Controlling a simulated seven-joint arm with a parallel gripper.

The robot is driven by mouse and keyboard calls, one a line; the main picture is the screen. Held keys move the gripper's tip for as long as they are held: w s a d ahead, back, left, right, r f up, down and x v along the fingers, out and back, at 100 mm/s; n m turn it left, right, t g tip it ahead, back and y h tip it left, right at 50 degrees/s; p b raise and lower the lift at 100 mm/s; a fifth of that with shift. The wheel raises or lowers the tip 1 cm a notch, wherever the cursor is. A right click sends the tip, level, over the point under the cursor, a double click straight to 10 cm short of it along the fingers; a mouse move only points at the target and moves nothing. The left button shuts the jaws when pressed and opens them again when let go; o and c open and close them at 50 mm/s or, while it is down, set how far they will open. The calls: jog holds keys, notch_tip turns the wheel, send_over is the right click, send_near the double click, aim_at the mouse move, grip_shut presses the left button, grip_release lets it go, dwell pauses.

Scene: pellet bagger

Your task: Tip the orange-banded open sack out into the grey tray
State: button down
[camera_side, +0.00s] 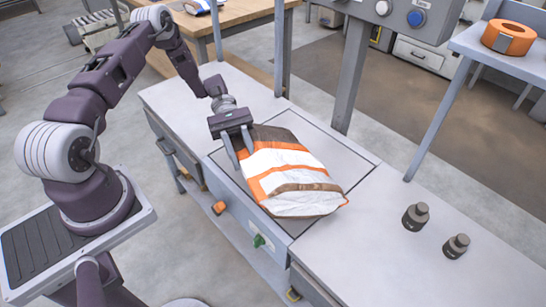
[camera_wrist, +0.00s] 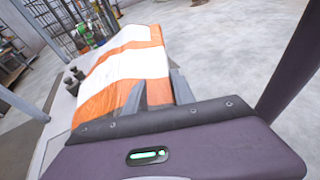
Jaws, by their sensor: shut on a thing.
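The sack (camera_side: 278,160) is white with orange bands and brown ends. It lies on its side, bulging, over a flat grey square surface (camera_side: 345,165) set in the bench; I cannot tell whether this surface is the grey tray. My gripper (camera_side: 238,152) is at the sack's left end, fingers pointing down, shut on its edge. In the wrist view the sack (camera_wrist: 122,66) stretches away from my gripper (camera_wrist: 157,94), whose fingers show against its near end. The sack's mouth cannot be made out, and no spilled contents show.
Two dark weights (camera_side: 415,216) (camera_side: 456,246) stand on the bench at right. A grey post (camera_side: 352,75) rises behind the sack to a control box (camera_side: 405,15). An orange tape roll (camera_side: 508,38) lies on a side shelf. The bench around the weights is clear.

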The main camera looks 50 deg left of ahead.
aim_at(243, 165)
dwell(0.3)
jog(key=shift+s+d+f+m+t+y, duration=0.2)
jog(key=shift+s+d+m+t+y, duration=0.45)
jog(key=shift+d+m+y, duration=0.35)
jog(key=shift+s+d+m+t+y, duration=0.15)
jog(key=shift+s+m+t+y, duration=0.15)
jog(key=shift+m+y, duration=0.25)
jog(key=shift+s+d+r+m+t+y, duration=0.1)
jog(key=shift+d+m+t+y, duration=0.3)
jog(key=shift+m+y, duration=0.3)
jog(key=r+y, duration=0.1)
jog(key=d+r+t+y, duration=0.1)
jog(key=r+y, duration=0.1)
jog(key=s+d+r+m+t+y, duration=0.1)
jog(key=shift+s+r, duration=0.1)
jog(key=shift+r, duration=0.05)
jog(key=t+y, duration=0.1)
jog(key=y, duration=0.1)
jog(key=r+t+y, duration=0.1)
jog(key=y, duration=0.1)
jog(key=shift+a+r, duration=0.1)
jog(key=shift+r, duration=0.05)
jog(key=shift+w+a+r+m+t+y, duration=0.1)
jog(key=shift+r+m+t+y, duration=0.15)
jog(key=shift+t+y, duration=0.4)
jog(key=shift+w+a+r+m+t+y, duration=0.1)
jog(key=shift+r+t+y, duration=0.2)
jog(key=shift+y, duration=0.6)
